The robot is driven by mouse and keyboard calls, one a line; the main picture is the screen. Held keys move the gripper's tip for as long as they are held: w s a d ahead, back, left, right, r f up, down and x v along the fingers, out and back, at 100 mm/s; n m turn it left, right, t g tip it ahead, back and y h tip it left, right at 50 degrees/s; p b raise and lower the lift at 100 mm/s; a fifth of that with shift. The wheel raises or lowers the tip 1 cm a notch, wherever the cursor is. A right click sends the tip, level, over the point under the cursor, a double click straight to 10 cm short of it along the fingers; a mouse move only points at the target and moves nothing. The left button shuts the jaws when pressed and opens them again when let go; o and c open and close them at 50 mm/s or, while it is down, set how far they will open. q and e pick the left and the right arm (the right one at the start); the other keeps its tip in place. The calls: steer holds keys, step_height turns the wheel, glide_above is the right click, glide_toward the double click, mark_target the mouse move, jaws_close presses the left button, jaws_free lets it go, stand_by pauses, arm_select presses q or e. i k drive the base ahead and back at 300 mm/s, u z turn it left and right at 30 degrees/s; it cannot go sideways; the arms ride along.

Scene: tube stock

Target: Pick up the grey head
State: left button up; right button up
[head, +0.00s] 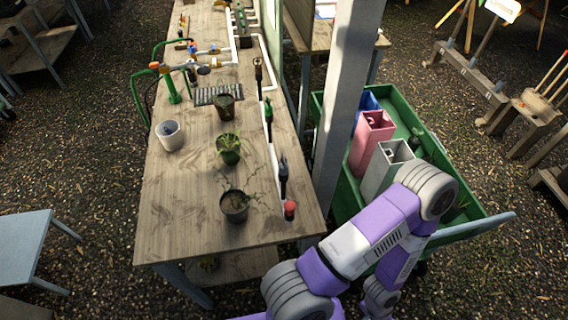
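A slim dark grey head (283,170) stands upright at the near right edge of the wooden table, on the line of white pipe. It is small in the head view, and I cannot tell for sure that it is the grey head. A red-topped piece (290,209) stands nearer, a green head (268,110) farther back, and a dark head with a tan top (258,72) beyond that. My purple and white arm crosses the lower right, with its elbow over the green cart. Neither of my grippers shows.
The wooden table (185,220) holds potted plants (236,205), a white pot (170,135) and a green stand (172,88). A grey post (345,95) rises beside its right edge. The green cart (470,190) holds pink (371,140) and pale (385,170) boxes. The table's near left is clear.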

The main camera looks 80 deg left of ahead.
mark_target(283, 166)
steer(key=z, duration=0.3)
steer(key=i, duration=0.35)
steer(key=u, duration=4.75)
